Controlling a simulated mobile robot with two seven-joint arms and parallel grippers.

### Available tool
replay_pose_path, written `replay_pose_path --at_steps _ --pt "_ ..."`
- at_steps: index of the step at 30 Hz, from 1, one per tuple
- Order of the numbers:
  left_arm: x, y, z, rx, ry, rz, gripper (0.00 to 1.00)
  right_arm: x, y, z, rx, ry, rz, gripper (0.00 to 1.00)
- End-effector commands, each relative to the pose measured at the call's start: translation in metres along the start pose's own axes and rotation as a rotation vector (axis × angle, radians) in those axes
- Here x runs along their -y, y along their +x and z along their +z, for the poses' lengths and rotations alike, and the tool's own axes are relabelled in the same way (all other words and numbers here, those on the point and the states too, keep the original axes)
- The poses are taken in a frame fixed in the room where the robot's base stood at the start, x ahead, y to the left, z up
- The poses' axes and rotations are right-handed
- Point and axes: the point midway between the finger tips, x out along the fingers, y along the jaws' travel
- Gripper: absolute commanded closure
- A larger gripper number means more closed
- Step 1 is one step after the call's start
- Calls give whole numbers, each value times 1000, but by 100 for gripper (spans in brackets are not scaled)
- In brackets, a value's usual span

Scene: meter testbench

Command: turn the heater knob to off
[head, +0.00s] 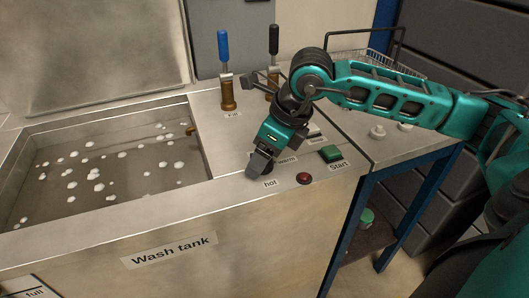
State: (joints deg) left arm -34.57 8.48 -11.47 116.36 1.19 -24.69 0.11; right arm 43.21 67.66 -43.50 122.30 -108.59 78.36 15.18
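My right gripper (260,164) comes in from the right and points down at the front right of the wash tank's top. Its dark fingers are over the spot between the labels "warm" (287,160) and "hot" (270,183). The heater knob is hidden, or nearly so, behind the fingers, so its pointer direction cannot be seen. No "off" label can be read. I cannot tell whether the fingers are open or closed around the knob. My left gripper is not in view.
A green Start button (331,153) and a red lamp (304,178) sit right of the gripper. A blue-handled fill valve (226,75) and a black-handled valve (274,45) stand behind. The wash tank basin (195,150) with floating white bits is left. A side table (410,150) adjoins on the right.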

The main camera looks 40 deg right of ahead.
Motion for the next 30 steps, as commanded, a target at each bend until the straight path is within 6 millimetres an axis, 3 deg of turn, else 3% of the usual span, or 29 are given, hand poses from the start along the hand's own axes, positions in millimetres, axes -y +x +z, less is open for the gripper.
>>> replay_pose_path --at_steps 3,19,30 --pt "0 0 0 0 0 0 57 0 0 0 0 0 0 29" --pt "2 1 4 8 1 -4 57 0 0 0 0 0 0 80" --pt "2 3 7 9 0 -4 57 1 1 0 0 -53 23 82"
